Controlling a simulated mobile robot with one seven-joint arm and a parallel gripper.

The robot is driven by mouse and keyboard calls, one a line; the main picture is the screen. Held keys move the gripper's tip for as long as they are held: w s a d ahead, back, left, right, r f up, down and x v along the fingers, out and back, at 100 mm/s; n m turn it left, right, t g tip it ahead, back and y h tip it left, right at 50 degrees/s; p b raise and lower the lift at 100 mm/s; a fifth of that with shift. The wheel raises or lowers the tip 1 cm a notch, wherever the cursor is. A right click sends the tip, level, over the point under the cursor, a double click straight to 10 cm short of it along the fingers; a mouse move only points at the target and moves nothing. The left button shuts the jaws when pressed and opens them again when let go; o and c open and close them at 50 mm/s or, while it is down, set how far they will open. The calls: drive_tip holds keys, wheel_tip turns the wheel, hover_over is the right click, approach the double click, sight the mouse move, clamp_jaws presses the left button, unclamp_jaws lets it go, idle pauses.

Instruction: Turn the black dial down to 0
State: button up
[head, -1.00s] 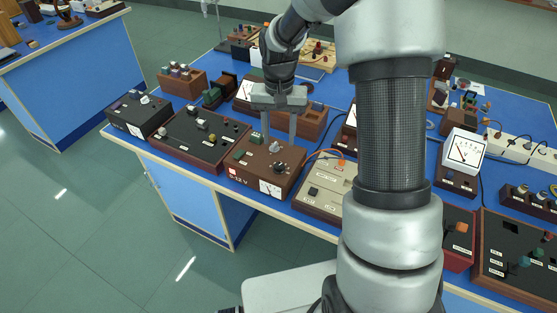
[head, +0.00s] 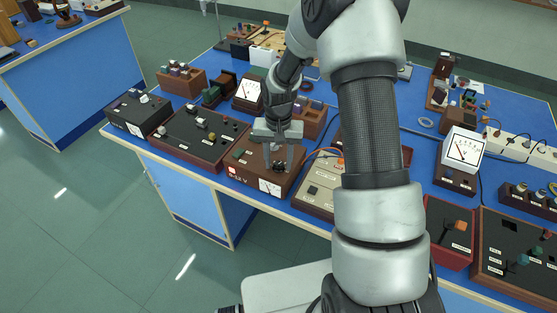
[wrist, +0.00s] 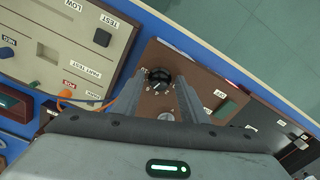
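The black dial (wrist: 159,77) sits on the top panel of a brown box (head: 241,166). In the wrist view it lies near the far ends of my gripper's fingers, roughly between them. My gripper (head: 279,165) is over the brown box, pointing down, with its two fingers apart, one to each side of the dial. It also shows in the wrist view (wrist: 158,84). I cannot tell whether either finger touches the dial. A silver knob (wrist: 167,117) sits on the same panel, closer to the palm. A white meter face (head: 269,187) is on the box front.
A cream box (head: 314,199) with an orange lead stands close on the right of the brown box. A long dark-topped box (head: 190,150) stands on the left. The blue bench's front edge (head: 204,190) runs just in front. Other apparatus crowds behind.

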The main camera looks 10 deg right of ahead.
drive_tip(key=c, duration=0.8)
drive_tip(key=shift+c, duration=0.2)
drive_tip(key=shift+n, duration=0.4)
drive_tip(key=n+b, duration=0.1)
drive_tip(key=n, duration=0.2)
drive_tip(key=shift+n, duration=0.4)
drive_tip(key=n, duration=0.5)
drive_tip(key=shift+d, duration=0.1)
drive_tip(key=n, duration=0.5)
drive_tip(key=shift+n+p, duration=0.4)
drive_tip(key=n+p, duration=0.1)
drive_tip(key=n, duration=0.5)
drive_tip(key=shift+w+p, duration=0.15)
drive_tip(key=shift+p, duration=0.15)
